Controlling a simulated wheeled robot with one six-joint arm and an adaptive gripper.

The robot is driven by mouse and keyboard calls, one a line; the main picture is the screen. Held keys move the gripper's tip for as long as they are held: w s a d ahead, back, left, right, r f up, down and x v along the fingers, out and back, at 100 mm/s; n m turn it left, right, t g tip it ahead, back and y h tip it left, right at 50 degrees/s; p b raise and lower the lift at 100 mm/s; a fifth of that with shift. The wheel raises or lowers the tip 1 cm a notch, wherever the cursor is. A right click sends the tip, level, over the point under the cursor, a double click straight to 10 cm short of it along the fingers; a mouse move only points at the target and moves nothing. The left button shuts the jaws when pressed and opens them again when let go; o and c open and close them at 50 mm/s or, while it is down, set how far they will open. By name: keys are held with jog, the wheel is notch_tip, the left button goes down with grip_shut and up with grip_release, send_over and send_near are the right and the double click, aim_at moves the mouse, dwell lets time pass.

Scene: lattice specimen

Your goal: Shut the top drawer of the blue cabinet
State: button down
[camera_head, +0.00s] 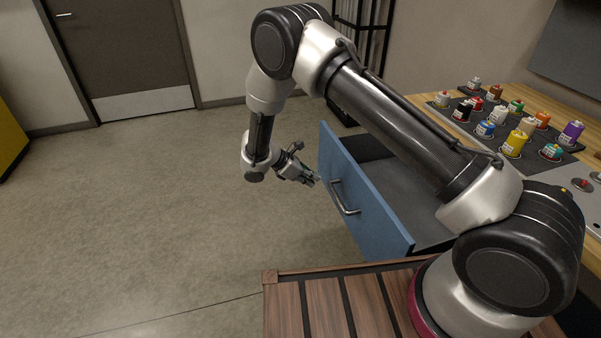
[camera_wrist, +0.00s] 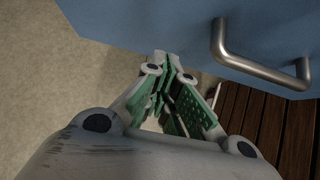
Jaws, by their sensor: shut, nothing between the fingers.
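The top drawer (camera_head: 365,198) of the blue cabinet stands pulled out, with its blue front facing left and its grey inside showing from above. A metal bar handle (camera_head: 343,198) is on its front. My gripper (camera_head: 316,181) is shut and empty, just in front of the drawer front, near the handle's far end. In the wrist view my gripper (camera_wrist: 172,62) points at the blue drawer front (camera_wrist: 160,18), with the handle (camera_wrist: 255,65) to the right of the fingertips. I cannot tell whether the fingertips touch the front. My arm hides part of the drawer and the cabinet body.
A wooden worktop (camera_head: 425,101) at the right carries several small coloured bottles (camera_head: 514,143) on dark mats. A dark metal rack (camera_head: 362,40) stands behind the drawer. A slatted wooden surface (camera_head: 330,305) lies at the front. The floor to the left is clear.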

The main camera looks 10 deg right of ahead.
jog(key=shift+w+d+f, duration=0.1)
jog(key=shift+w+d, duration=0.05)
jog(key=shift+d, duration=0.6)
jog(key=shift+w+d+f, duration=0.1)
jog(key=shift+w+d, duration=0.05)
jog(key=shift+d, duration=0.6)
jog(key=shift+w+d+f, duration=0.1)
jog(key=shift+w+d, duration=0.05)
jog(key=shift+d, duration=0.6)
jog(key=shift+d, duration=0.1)
jog(key=w+d, duration=0.2)
jog(key=d, duration=0.8)
jog(key=w+d, duration=0.2)
jog(key=d, duration=0.9)
jog(key=w+d, duration=0.2)
jog(key=d, duration=0.8)
jog(key=shift+w+d, duration=0.2)
jog(key=shift+d, duration=0.45)
jog(key=shift+w+d+r, duration=0.1)
jog(key=s+a+r, duration=0.2)
jog(key=a+r, duration=0.4)
jog(key=a, duration=0.5)
jog(key=shift+s+a+r, duration=0.2)
jog(key=shift+r, duration=0.2)
